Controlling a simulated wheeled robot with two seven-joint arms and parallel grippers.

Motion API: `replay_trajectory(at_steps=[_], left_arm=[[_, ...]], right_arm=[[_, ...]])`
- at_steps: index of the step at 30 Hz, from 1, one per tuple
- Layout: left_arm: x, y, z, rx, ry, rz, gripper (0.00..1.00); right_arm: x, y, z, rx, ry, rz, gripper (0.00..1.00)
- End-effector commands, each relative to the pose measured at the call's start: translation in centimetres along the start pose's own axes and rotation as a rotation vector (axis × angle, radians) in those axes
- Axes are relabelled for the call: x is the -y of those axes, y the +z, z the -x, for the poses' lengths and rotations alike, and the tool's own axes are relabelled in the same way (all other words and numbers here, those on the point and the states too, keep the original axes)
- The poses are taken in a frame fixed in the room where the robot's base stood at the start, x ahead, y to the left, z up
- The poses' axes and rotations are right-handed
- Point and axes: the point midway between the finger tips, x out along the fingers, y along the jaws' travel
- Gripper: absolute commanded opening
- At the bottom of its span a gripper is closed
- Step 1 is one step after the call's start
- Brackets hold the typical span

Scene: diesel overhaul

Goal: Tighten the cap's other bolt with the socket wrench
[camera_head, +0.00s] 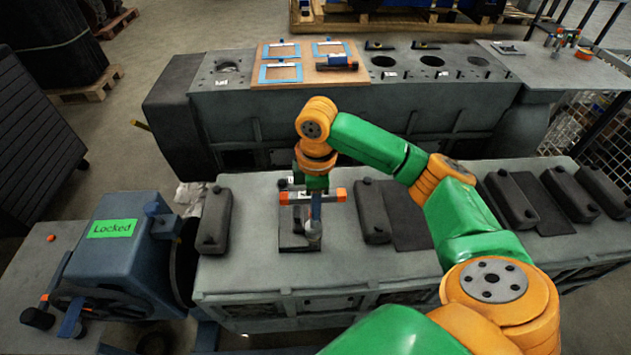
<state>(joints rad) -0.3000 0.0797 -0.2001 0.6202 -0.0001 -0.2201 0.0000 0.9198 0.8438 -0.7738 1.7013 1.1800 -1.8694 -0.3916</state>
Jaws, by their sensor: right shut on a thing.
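My right gripper (314,196) hangs over the left part of the near engine block, its orange-tipped jaws pointing down. It is shut on the socket wrench (315,222), a narrow tool with a blue-grey shaft and a rounded grey lower end. The wrench stands over a dark recess (296,243) in the block's top. The cap and its bolts there are mostly hidden by the gripper and wrench; I cannot tell whether the socket sits on a bolt. My left gripper is not in view.
Dark bearing caps with bolts stand on the near block (265,275): one left (214,222), one right (372,212), several farther right. A blue machine with a green "Locked" sign (112,228) stands left. A wooden board (305,66) lies on the rear block.

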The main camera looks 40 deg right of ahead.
Motion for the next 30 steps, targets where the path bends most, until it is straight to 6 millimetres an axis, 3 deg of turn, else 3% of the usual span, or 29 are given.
replay_trajectory(at_steps=[2, 4, 24, 27, 30], left_arm=[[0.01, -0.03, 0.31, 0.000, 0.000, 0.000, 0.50], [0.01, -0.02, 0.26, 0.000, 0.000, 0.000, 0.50], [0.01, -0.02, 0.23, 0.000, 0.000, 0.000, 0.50], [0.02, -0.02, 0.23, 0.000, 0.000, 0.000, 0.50], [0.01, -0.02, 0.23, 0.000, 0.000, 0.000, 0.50]], right_arm=[[0.03, -0.06, 0.16, -0.001, 0.000, -0.071, 0.00], [0.08, -0.15, -0.02, 0.000, 0.000, -0.260, 0.00], [0.08, -0.78, -0.19, 0.000, 0.023, -2.390, 0.00], [0.11, -0.86, -0.23, 0.001, 0.025, -2.674, 0.00], [0.12, -0.90, -0.25, 0.002, 0.027, -2.852, 0.00]])
